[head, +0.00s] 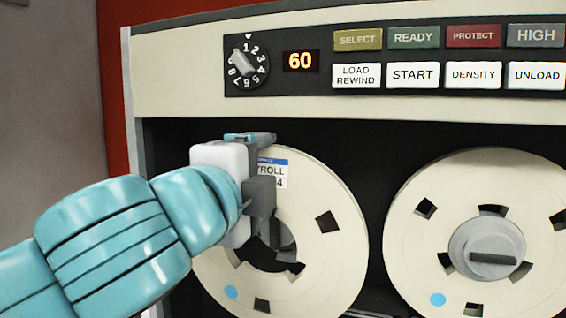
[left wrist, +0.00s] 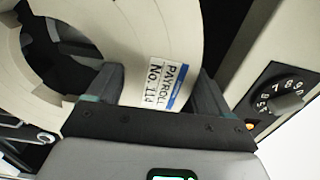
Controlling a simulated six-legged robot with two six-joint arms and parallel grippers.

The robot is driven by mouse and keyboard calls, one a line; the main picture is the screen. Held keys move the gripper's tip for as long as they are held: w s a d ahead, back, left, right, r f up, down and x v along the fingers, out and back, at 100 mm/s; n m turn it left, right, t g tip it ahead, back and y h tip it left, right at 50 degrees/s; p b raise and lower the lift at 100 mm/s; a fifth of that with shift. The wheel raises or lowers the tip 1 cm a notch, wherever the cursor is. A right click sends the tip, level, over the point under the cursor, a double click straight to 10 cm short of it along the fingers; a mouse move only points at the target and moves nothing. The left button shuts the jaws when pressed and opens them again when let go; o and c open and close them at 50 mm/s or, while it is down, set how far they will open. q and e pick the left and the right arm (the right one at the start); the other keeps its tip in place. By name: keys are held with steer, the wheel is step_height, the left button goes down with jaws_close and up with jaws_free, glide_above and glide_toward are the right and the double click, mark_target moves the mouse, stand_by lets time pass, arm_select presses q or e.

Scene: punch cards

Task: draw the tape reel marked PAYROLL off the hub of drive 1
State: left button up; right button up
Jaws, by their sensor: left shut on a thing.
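The PAYROLL tape reel (head: 335,255) is cream, with a white and blue label and a blue dot. My left gripper (head: 262,166) is shut on the upper left part of this reel, beside the label. In the left wrist view the reel (left wrist: 125,45) lies between the fingers of the gripper (left wrist: 158,88), and its label reads PAYROLL No. 114. The reel's centre opening is dark in the head view, with a grey part showing inside it. My gripper hides much of that centre, so I cannot tell how the hub sits in it. My right gripper is not in view.
A second cream reel (head: 415,225) sits on a grey hub (head: 487,250) to the right, a narrow gap away. Above are a numbered dial (head: 243,63), a display (head: 300,61) reading 60, and several labelled buttons. The cabinet's pale left edge (head: 128,75) is close to my arm.

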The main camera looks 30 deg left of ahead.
arm_select(q)
steer(key=v, duration=1)
steer(key=shift+s, duration=0.4)
